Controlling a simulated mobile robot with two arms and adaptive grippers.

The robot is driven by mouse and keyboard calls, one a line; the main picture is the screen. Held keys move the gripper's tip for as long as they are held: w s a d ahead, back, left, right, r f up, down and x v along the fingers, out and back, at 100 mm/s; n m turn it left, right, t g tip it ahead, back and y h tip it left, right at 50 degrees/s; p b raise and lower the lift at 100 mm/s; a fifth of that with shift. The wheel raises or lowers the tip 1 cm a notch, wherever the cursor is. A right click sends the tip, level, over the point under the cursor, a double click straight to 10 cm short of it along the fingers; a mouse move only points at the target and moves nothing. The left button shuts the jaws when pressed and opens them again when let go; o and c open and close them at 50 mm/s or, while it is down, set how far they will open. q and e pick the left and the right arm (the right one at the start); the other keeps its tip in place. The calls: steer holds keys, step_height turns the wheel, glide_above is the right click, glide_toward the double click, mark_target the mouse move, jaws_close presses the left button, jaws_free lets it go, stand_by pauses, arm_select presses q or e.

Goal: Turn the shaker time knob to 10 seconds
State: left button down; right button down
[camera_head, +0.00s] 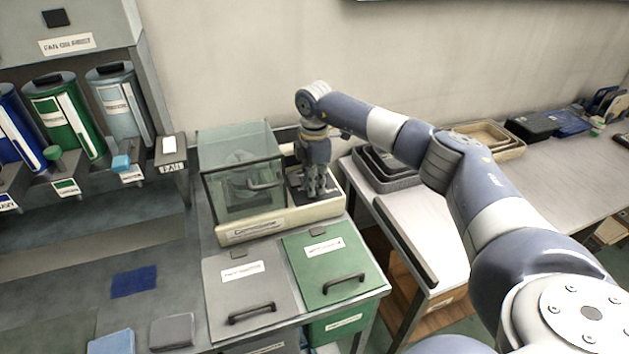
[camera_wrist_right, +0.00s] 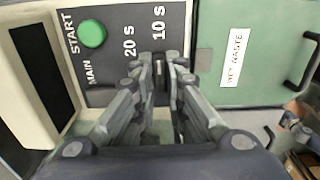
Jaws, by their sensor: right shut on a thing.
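The shaker (camera_head: 290,222) is a cream box with a clear glass cover (camera_head: 238,185) on its left and a dark control panel on its right. In the right wrist view the panel (camera_wrist_right: 118,45) bears a green START button (camera_wrist_right: 92,33), a MAIN label and the marks "20 s" and "10 s". My right gripper (camera_head: 315,192) points down onto the panel. In the wrist view its fingertips (camera_wrist_right: 160,68) are closed on the time knob, just below the "10 s" mark. The knob is mostly hidden between the fingers, so its exact setting cannot be read. My left gripper is out of view.
A grey lidded bin (camera_head: 228,290) and a green lidded bin (camera_head: 310,250) stand in front of the shaker. Blue, green and grey dispensers (camera_head: 60,115) are at the left. Stacked dark trays (camera_head: 375,178) lie to the right of the shaker, beyond a gap between tables.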

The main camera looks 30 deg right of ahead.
steer(key=shift+d+r+m, duration=0.1)
steer(key=shift+m, duration=0.3)
steer(key=c, duration=1.6)
jaws_free()
steer(key=shift+c, duration=0.2)
step_height(320, 180, up, 12)
